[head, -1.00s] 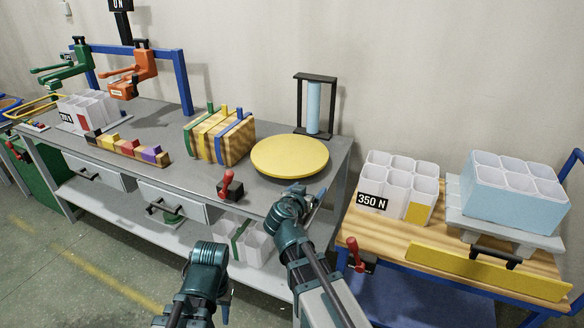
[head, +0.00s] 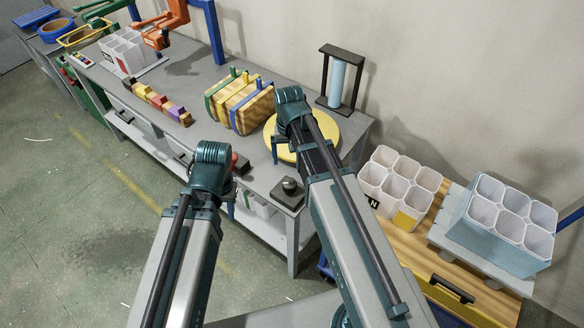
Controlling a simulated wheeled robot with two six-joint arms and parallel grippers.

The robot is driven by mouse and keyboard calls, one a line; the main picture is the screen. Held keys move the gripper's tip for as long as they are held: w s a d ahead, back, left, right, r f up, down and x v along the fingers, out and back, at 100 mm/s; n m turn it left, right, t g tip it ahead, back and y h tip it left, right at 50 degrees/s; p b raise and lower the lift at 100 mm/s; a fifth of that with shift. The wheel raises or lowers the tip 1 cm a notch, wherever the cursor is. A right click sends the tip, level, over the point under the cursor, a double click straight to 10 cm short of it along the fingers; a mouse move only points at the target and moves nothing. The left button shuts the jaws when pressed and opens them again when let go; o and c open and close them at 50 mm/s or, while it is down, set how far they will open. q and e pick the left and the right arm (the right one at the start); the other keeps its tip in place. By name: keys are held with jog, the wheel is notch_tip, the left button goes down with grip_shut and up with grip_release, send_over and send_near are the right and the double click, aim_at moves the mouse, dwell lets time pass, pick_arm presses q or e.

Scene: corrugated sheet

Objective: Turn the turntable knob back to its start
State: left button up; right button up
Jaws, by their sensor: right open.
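The turntable is a yellow disc (head: 346,130) at the right end of the grey workbench, partly hidden by my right arm. A dark round knob (head: 290,185) sits on a dark plate at the bench's front edge, in front of the disc. My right gripper (head: 286,150) is over the left part of the disc, behind and above the knob; it is open and holds nothing that I see. My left gripper (head: 231,206) is left of the knob, in front of the bench edge. Its fingers are mostly hidden, so I cannot tell its jaws.
A red-handled black box (head: 241,164) is partly behind my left gripper. Clamped wooden boards (head: 240,104) stand left of the disc. A black frame with a light blue cylinder (head: 337,82) stands behind it. A wooden cart with white bins (head: 398,185) is at the right.

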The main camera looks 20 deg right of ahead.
aim_at(290, 183)
jog(key=shift+a, duration=0.15)
notch_tip(290, 183, down, 14)
jog(key=b, duration=1.4)
jog(key=shift+r, duration=0.1)
jog(key=c, duration=1.4)
